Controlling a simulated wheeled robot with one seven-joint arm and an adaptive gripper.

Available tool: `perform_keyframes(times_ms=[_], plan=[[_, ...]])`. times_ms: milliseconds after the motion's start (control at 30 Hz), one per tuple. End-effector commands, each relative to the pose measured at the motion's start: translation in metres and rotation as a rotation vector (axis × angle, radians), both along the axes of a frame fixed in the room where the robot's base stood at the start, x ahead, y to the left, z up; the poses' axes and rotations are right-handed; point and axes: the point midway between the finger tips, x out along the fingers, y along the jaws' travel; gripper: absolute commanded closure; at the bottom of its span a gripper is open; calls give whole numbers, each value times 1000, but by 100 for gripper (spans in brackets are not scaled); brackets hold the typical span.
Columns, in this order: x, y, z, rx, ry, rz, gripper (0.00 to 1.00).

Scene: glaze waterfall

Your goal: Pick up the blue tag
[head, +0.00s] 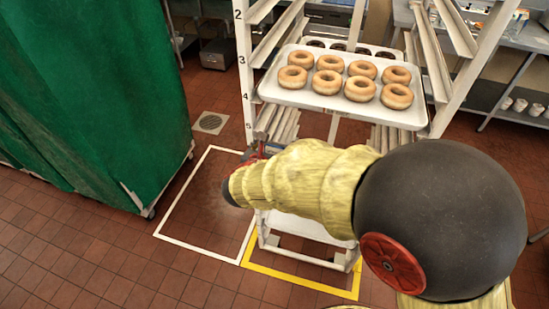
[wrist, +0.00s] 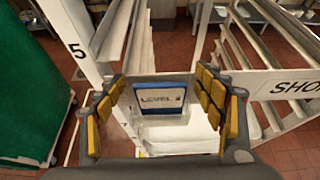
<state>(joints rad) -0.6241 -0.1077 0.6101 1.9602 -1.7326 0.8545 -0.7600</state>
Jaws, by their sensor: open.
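The blue tag (wrist: 161,98) shows in the wrist view as a small rectangular plate with a pale band reading "LEVEL" and a partly unclear figure. It faces me at the rack, in the gap between the two fingers. My gripper (wrist: 163,90) is open, with a yellow-padded finger on each side of the tag; whether either finger touches it, I cannot tell.
The white rack (head: 243,60) has numbered levels and bears a tray (head: 290,94) of several glazed doughnuts above my arm. A green-covered rack (head: 95,90) stands to the left. White-outlined floor (head: 205,205) between them is clear. Rack posts and rails stand close around my gripper.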

Motion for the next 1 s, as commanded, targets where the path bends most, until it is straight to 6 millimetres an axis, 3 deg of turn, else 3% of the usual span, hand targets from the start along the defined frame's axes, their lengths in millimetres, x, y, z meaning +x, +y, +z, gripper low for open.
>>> perform_keyframes(times_ms=[167,1000], plan=[[0,0,1,1,0,0,31],[0,0,1,1,0,0,76]])
